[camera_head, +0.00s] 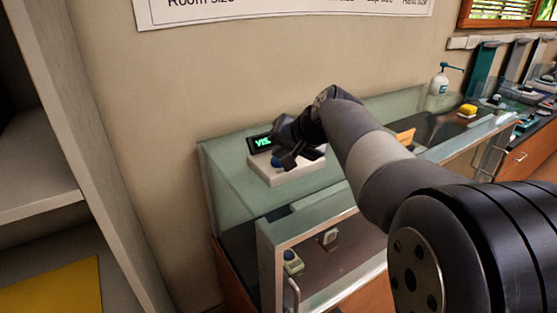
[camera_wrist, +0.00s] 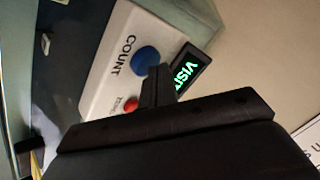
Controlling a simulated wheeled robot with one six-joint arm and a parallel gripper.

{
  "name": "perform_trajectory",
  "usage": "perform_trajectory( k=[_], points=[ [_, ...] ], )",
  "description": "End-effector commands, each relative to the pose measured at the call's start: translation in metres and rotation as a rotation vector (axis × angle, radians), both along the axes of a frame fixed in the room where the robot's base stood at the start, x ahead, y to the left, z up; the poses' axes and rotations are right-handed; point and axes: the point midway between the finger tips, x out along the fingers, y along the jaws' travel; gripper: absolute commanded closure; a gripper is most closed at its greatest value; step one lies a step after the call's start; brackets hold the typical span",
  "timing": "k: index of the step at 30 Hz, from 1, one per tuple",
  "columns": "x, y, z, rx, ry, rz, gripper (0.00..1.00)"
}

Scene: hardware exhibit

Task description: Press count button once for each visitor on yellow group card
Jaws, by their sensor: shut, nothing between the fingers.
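The white counter box (camera_head: 290,170) sits on the glass display case, partly hidden behind my gripper in the head view. It also shows in the wrist view (camera_wrist: 104,80), with a blue button (camera_wrist: 146,60) beside the word COUNT and a smaller red button (camera_wrist: 130,105). A dark display (camera_wrist: 187,70) with green letters, partly hidden, is beside it. My gripper (camera_wrist: 158,75) is shut and empty, its tips close to the blue button; I cannot tell whether they touch. A yellow-orange card (camera_head: 405,137) is behind my arm, its face unreadable.
The glass case (camera_head: 235,190) has a metal-framed front with small devices inside. A pump bottle (camera_head: 439,83) and a yellow object (camera_head: 467,110) stand farther right. A grey shelf (camera_head: 40,190) is at the left, with a yellow panel (camera_head: 55,288) low down.

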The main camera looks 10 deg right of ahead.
Motion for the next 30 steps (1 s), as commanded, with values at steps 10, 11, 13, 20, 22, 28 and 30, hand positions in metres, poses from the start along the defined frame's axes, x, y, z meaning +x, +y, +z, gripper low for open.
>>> perform_trajectory(
  k=[10,11,13,20,22,28,30],
  points=[
    [0.0,0.0,-0.005,0.0,0.001,0.001,1.0],
    [0.0,0.0,-0.006,0.0,0.001,0.001,1.0],
    [0.0,0.0,-0.005,0.0,0.001,0.001,1.0],
    [0.0,0.0,-0.005,0.0,0.002,0.001,1.0],
    [0.0,0.0,-0.003,0.0,0.002,0.001,1.0],
    [0.0,0.0,0.009,-0.001,0.001,0.0,1.0],
    [0.0,0.0,0.012,-0.001,0.001,0.0,1.0]
  ],
)
